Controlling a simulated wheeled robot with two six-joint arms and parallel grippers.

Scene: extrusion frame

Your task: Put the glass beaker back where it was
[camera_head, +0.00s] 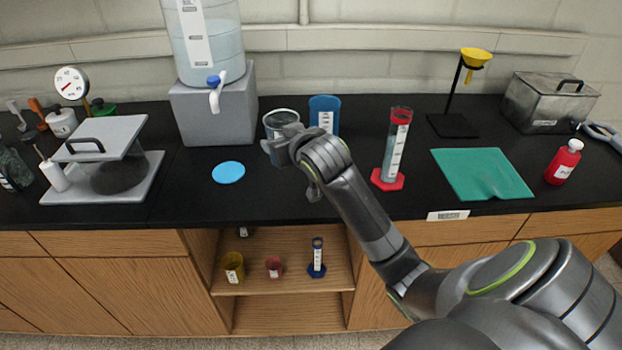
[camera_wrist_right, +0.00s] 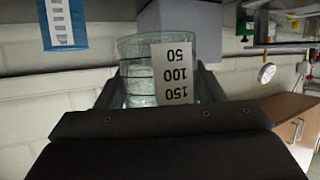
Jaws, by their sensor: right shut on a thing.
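The clear glass beaker (camera_head: 282,117) has its rim facing up, left of the blue cup and in front of the grey block. My right gripper (camera_head: 279,138) is shut on it, and its fingers hide the beaker's lower part. In the right wrist view the beaker (camera_wrist_right: 140,72), with its white 50-100-150 label, sits between the two fingers of the gripper (camera_wrist_right: 158,88). Whether its base touches the counter is hidden. A light blue round disc (camera_head: 228,172) lies bare on the black counter, left of and nearer than the beaker. My left gripper is not in view.
The blue cup (camera_head: 325,113) stands close right of the beaker. A water carboy (camera_head: 208,45) stands on the grey block (camera_head: 215,112) behind. A red-based cylinder (camera_head: 394,150) stands further right. The counter (camera_head: 265,200) around the disc is clear.

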